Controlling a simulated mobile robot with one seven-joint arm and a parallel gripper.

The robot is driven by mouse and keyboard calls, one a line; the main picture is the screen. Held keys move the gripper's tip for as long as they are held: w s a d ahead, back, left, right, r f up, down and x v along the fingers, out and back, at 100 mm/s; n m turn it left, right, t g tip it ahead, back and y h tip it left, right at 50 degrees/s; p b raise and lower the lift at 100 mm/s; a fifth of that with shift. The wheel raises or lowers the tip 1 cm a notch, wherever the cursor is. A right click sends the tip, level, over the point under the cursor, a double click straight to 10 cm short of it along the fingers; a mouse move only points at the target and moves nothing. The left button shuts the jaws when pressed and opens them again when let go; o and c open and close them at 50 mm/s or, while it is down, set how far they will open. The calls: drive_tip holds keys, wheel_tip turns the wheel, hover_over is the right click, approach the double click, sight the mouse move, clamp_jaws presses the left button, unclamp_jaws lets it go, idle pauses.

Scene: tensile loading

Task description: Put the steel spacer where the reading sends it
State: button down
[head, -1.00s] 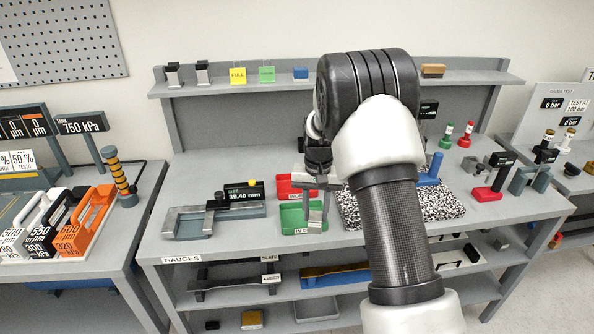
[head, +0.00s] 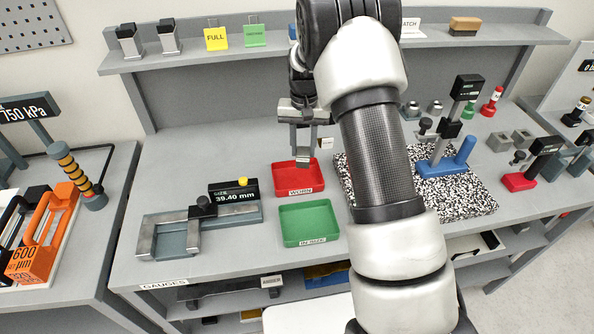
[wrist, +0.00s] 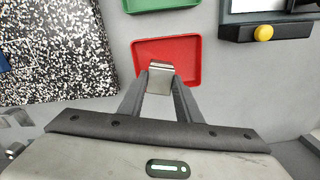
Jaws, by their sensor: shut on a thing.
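The steel spacer (wrist: 160,77) is a small grey metal block between my fingertips in the wrist view. My gripper (head: 303,155) is shut on it and points down, with the red tray (head: 289,191) marked WORN below and behind it in the picture. In the wrist view the spacer overlaps the near part of the red tray (wrist: 190,50); its exact height is unclear. The green tray (head: 310,240) marked IN SIZE is in front of the red one. Both trays look empty where visible. The caliper gauge (head: 170,243) at left has a display (head: 234,195) reading SIZE 39.40 mm.
A speckled granite plate (head: 470,205) with a blue stand (head: 450,167) is right of the trays, partly hidden by my arm. The back shelf (head: 270,55) holds yellow and green tags and small blocks. Bench space behind the caliper is clear.

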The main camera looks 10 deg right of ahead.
sight(303, 162)
drive_tip(key=shift+s+f+b, duration=0.15)
drive_tip(key=shift+f+b, duration=0.25)
drive_tip(key=shift+f, duration=0.25)
drive_tip(key=shift+f+b, duration=1.15)
drive_tip(key=shift+f, duration=1.05)
drive_tip(key=c, duration=1.3)
unclamp_jaws()
drive_tip(key=shift+o, duration=0.5)
